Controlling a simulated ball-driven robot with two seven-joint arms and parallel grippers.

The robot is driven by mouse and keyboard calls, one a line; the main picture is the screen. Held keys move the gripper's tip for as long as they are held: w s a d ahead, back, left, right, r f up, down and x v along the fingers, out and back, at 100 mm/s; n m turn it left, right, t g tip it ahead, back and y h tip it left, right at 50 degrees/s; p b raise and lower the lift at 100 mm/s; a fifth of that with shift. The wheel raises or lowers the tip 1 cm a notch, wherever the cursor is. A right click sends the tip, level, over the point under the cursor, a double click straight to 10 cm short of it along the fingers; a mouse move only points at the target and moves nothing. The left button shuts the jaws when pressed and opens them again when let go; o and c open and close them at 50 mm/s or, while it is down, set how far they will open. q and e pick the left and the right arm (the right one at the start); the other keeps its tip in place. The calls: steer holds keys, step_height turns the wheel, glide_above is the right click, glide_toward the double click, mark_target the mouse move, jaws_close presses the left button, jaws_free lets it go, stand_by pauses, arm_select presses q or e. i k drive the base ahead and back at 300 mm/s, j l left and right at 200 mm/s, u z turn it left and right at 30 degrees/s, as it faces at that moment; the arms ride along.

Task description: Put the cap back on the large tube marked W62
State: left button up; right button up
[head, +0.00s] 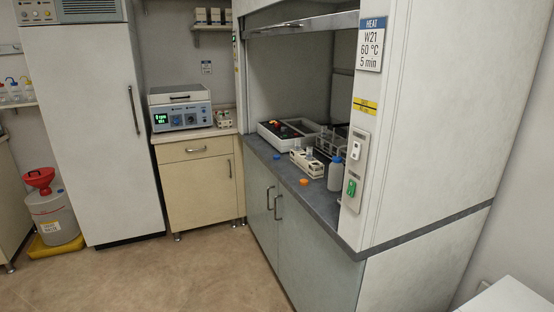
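Neither of my grippers is in view. A white rack (313,168) with a few clear tubes stands on the dark worktop of the fume hood. An orange cap (304,182) lies loose on the worktop in front of the rack. A small blue cap (276,156) lies to the left of the rack. The tubes are too small to read, so I cannot tell which is W62 or which cap belongs to it.
A blue-capped bottle (335,180) stands right of the orange cap. A tray (268,138) and a tube rack (327,149) stand further back. The hood side wall (400,150) carries a W21 heat sign (371,45). The floor (190,270) before the hood is clear.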

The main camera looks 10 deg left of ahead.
mark_target(309, 149)
steer(key=i+j+z, duration=0.1)
steer(key=z, duration=0.3)
steer(key=i+j+z, duration=0.2)
steer(key=z, duration=0.15)
steer(key=i+j+z, duration=0.2)
steer(key=i+j, duration=0.15)
steer(key=j, duration=0.3)
steer(key=i+j+z, duration=0.1)
steer(key=j, duration=0.2)
steer(key=i+j+z, duration=0.1)
steer(key=j, duration=0.25)
steer(key=i+j+z, duration=0.1)
steer(key=i+j, duration=0.3)
steer(key=j, duration=0.2)
steer(key=i+j, duration=0.1)
steer(key=j, duration=0.25)
steer(key=i+j, duration=0.15)
steer(key=j, duration=0.2)
steer(key=i+j, duration=0.1)
steer(key=j, duration=0.25)
